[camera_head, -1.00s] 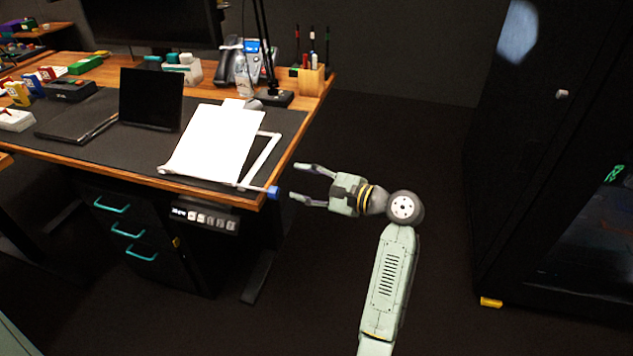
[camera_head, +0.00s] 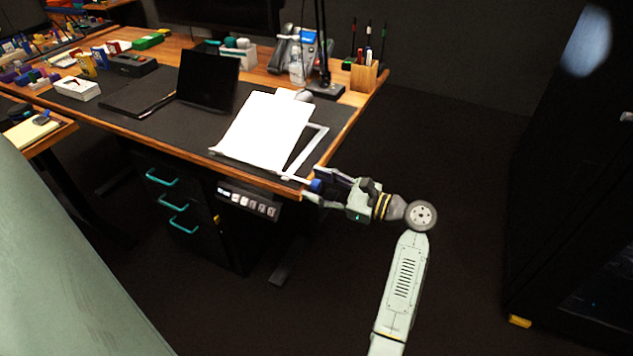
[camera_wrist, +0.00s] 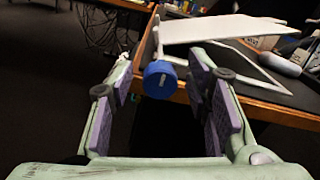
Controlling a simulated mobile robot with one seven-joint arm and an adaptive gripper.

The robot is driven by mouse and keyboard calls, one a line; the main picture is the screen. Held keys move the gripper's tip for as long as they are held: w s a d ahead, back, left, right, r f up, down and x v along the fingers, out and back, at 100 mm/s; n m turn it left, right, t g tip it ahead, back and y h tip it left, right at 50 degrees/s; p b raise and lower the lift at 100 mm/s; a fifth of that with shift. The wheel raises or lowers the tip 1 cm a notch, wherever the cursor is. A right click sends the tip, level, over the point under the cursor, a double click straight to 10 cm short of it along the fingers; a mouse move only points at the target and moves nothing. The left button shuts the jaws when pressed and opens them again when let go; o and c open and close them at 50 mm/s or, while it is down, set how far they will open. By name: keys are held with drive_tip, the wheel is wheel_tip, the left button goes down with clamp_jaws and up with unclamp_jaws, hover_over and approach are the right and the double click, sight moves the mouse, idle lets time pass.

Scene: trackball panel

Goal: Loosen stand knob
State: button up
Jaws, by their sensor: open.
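The stand knob (camera_wrist: 160,79) is a blue round knob at the end of the white document stand (camera_wrist: 262,66), at the desk's right front corner. In the head view the knob (camera_head: 316,185) shows small, partly between my fingers. My gripper (camera_head: 318,186) is open, reaching in from the right. In the wrist view my gripper (camera_wrist: 162,98) has its purple-padded fingers on either side of the knob, with a gap on both sides. The stand (camera_head: 311,152) holds a white sheet (camera_head: 262,130), tilted on the desk.
The wooden desk (camera_head: 160,143) has its front edge just under the stand. Drawers with teal handles (camera_head: 172,202) are below. A dark cabinet (camera_head: 580,190) stands at right; the floor between is clear.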

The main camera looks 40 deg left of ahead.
drive_tip(key=shift+s+a, duration=0.1)
drive_tip(key=shift+a, duration=0.3)
drive_tip(key=shift+c, duration=0.3)
clamp_jaws()
